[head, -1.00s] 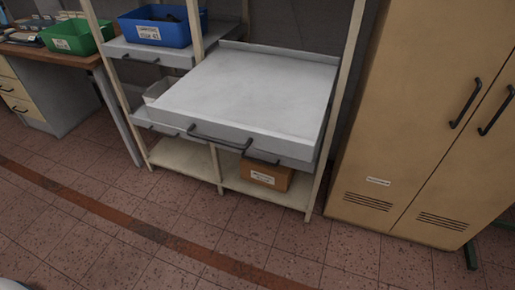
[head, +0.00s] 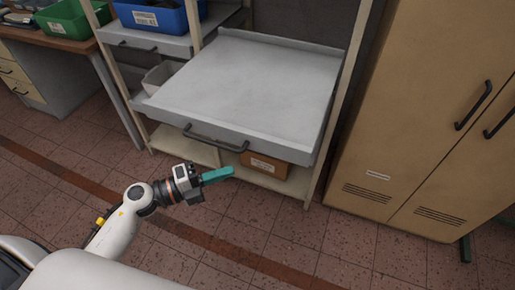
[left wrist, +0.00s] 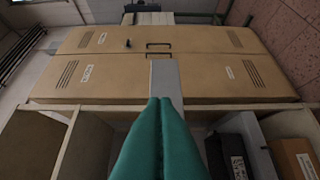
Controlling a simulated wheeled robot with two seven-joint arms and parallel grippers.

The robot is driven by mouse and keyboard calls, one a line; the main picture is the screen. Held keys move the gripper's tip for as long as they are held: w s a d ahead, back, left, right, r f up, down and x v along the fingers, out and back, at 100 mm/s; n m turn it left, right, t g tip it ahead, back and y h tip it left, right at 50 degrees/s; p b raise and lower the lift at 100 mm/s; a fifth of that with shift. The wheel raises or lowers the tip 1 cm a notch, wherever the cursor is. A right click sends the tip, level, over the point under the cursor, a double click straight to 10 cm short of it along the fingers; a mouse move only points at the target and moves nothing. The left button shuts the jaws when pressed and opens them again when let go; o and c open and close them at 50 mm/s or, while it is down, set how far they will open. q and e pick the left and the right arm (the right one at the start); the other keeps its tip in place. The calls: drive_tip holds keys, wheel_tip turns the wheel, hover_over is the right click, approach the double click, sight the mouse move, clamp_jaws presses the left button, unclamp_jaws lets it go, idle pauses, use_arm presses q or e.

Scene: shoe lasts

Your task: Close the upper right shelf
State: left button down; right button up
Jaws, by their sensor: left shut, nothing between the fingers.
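The upper right shelf (head: 250,85) is a bare grey pull-out tray in the rack, drawn out towards me. Its dark handle (head: 215,138) is on the front face. My left gripper (head: 231,172) is in front of and below that face, apart from the handle in the head view. Its teal fingers are together and empty, pointing right. In the left wrist view the shut fingers (left wrist: 160,102) point towards the tan cabinet; I cannot tell whether the grey strip beyond them is the shelf. My right gripper is not in view.
A tan cabinet (head: 420,110) stands right of the rack. A blue bin (head: 160,17) sits on the upper left shelf (head: 150,42). A cardboard box (head: 265,165) is below the drawn-out shelf. A desk with a green bin (head: 68,19) stands at left. The tiled floor in front is clear.

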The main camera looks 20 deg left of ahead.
sight(272, 147)
use_arm(q)
drive_tip(key=shift+w+d+p, duration=0.45)
drive_tip(key=shift+w+d, duration=0.6)
drive_tip(key=shift+w, duration=0.45)
drive_tip(key=shift+w+d+p, duration=0.4)
drive_tip(key=shift+w+d, duration=0.6)
drive_tip(key=shift+w, duration=0.55)
drive_tip(key=shift+w+d+p, duration=0.45)
drive_tip(key=shift+w+d, duration=0.6)
drive_tip(key=shift+w, duration=0.45)
drive_tip(key=shift+w, duration=0.1)
